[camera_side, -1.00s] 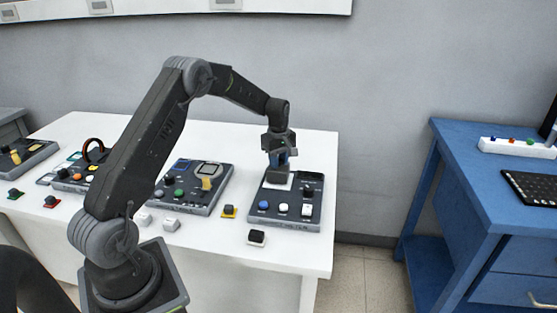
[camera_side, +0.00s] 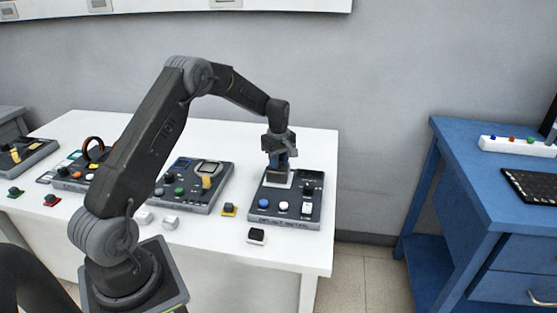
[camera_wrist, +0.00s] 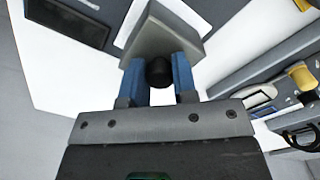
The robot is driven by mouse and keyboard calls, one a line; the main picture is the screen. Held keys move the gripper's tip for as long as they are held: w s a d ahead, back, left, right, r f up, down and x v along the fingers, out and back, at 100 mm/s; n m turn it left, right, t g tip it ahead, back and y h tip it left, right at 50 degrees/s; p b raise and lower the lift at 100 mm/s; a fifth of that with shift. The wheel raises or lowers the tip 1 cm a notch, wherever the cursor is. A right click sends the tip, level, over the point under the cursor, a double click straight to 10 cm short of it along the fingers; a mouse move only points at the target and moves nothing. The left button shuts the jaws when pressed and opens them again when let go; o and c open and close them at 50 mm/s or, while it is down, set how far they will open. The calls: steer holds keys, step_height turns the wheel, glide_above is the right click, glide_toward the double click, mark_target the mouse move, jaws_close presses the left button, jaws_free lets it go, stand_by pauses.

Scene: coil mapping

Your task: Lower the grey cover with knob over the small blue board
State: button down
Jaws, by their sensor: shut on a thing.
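My gripper (camera_wrist: 158,82) has blue fingers shut on the black knob (camera_wrist: 159,71) of the grey cover (camera_wrist: 152,38) in the wrist view. In the side view my gripper (camera_side: 279,160) points down over the back left part of the right-hand dark panel (camera_side: 296,217). There the cover (camera_side: 278,171) hangs under the fingers, just over a pale square patch (camera_side: 274,183) on the panel. I cannot tell the exact gap between them. The small blue board is not seen; the cover and gripper may hide it.
The right-hand panel also carries a blue button (camera_side: 264,203), a white button (camera_side: 284,206) and a black knob (camera_side: 309,189). Another panel (camera_side: 190,203) stands to its left. A loose black-topped block (camera_side: 257,236) lies in front. The white table (camera_side: 300,258) is clear at its front right.

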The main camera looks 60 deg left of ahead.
stand_by(0.3)
steer(key=c, duration=0.8)
jaws_free()
steer(key=shift+o, duration=0.3)
steer(key=shift+f, duration=0.1)
steer(key=o, duration=0.4)
steer(key=shift+r, duration=3.55)
